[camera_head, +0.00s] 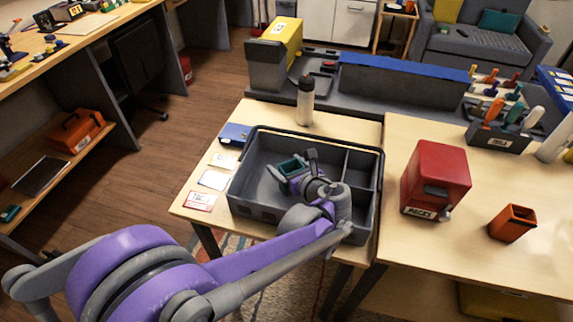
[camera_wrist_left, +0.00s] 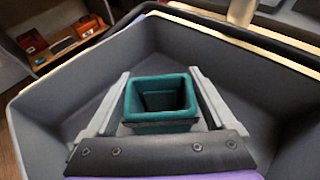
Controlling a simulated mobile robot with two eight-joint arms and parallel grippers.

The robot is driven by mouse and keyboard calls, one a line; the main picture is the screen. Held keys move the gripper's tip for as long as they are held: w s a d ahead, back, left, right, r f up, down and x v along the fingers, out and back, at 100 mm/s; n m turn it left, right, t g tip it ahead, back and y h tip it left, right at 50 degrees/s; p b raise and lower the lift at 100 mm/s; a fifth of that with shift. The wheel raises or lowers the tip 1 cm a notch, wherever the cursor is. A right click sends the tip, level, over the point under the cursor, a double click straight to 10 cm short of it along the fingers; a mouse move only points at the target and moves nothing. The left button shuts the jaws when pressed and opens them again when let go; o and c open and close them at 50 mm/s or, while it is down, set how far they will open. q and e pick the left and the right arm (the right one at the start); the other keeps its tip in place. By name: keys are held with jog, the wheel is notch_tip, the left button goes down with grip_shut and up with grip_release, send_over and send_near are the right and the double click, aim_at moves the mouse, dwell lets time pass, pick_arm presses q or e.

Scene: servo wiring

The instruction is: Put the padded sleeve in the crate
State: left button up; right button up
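The padded sleeve, a teal square open-topped sleeve (camera_head: 291,167), is inside the grey crate (camera_head: 253,207), in its large left compartment. In the left wrist view the sleeve (camera_wrist_left: 160,119) stands between the two grey fingers of my left gripper (camera_wrist_left: 160,72). Narrow gaps show between the sleeve and the fingers, so the gripper looks open around it. In the head view my left gripper (camera_head: 296,172) reaches low into the crate, and my arm hides part of its front wall. Whether the sleeve's base touches the crate floor is hidden. My right gripper is not in view.
The crate has smaller compartments on its right. A bottle (camera_head: 305,101) stands behind it, and a blue item (camera_head: 234,134) and cards (camera_head: 213,180) lie to its left. A red box (camera_head: 436,180) and an orange holder (camera_head: 513,222) stand on the right table.

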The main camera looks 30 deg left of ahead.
pick_arm(q)
jog(key=shift+o, duration=0.4)
jog(key=shift+r, duration=0.2)
jog(key=shift+s+d+r, duration=0.1)
jog(key=shift+d+r, duration=0.05)
jog(key=shift+d, duration=0.15)
jog(key=p+v, duration=0.1)
jog(key=v, duration=1)
jog(key=shift+s, duration=0.15)
jog(key=shift+d, duration=0.15)
